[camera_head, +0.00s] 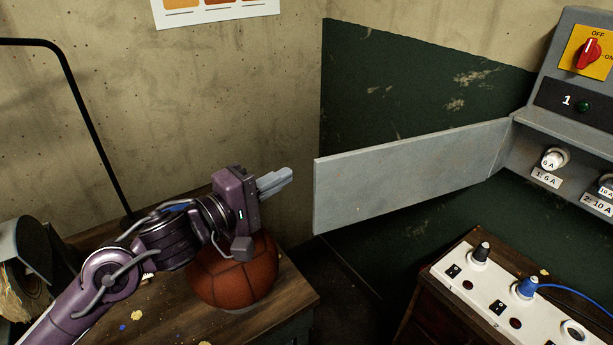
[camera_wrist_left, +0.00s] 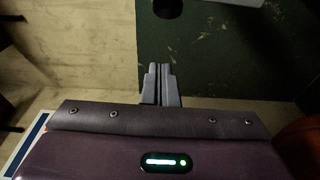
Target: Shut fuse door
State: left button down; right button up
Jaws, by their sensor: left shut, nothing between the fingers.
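The fuse door (camera_head: 400,175) is a long flat grey panel. It stands swung open to the left of the grey fuse box (camera_head: 540,130) and joins it at the door's right end. My left gripper (camera_head: 287,175) is shut and empty, a little to the left of the door's free edge and apart from it. In the left wrist view the closed fingers (camera_wrist_left: 160,75) point towards the dark green wall, and a pale strip, perhaps the door's edge, shows at the top. My right gripper is not in view.
A brown leather ball (camera_head: 232,278) sits on the wooden table (camera_head: 290,295) below my left gripper. A white socket panel (camera_head: 490,290) with plugs and a blue cable lies at the lower right. Fuses (camera_head: 553,160) and a red switch (camera_head: 588,52) are on the box.

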pick_arm(q)
jog(key=d+p, duration=0.2)
jog(key=d, duration=0.3)
jog(key=shift+s, duration=0.15)
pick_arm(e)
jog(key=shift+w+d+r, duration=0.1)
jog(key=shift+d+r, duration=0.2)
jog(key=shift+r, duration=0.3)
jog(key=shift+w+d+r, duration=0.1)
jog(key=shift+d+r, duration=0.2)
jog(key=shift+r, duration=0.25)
pick_arm(q)
jog(key=shift+f, duration=0.1)
